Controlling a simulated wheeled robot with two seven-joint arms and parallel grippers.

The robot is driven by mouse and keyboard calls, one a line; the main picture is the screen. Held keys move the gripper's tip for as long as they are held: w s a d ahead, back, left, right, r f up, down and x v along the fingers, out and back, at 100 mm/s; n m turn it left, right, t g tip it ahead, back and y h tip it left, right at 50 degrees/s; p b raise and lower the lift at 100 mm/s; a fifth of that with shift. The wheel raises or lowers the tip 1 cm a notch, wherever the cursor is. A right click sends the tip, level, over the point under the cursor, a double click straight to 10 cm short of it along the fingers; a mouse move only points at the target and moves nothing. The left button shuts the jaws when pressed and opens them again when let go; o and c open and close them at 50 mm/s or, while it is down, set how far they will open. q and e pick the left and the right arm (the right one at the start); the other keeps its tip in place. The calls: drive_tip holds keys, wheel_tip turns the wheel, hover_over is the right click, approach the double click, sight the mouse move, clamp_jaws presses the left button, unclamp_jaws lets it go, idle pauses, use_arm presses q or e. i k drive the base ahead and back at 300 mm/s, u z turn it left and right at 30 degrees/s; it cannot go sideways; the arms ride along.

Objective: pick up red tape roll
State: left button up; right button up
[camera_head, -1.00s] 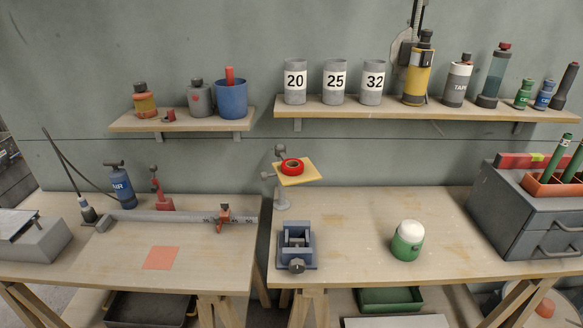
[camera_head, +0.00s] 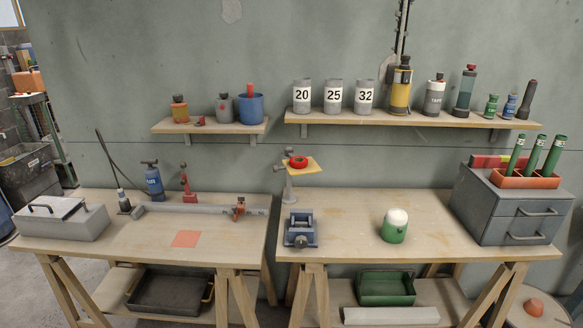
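The red tape roll (camera_head: 298,162) lies flat on a small yellow plate (camera_head: 313,165). The plate sits at the top of a grey stand (camera_head: 289,187) behind the gap between the two workbenches. Neither of my grippers shows in the head view.
The left bench (camera_head: 140,235) holds a grey toolbox, a blue bottle and a long pipe. The right bench (camera_head: 350,240) holds a blue vise (camera_head: 301,228), a green jar with a white lid (camera_head: 395,226) and a grey drawer box (camera_head: 510,207). Shelves with cans hang above.

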sight(299, 163)
drive_tip(key=u, duration=0.6)
drive_tip(key=i, duration=0.6)
drive_tip(key=u, duration=0.45)
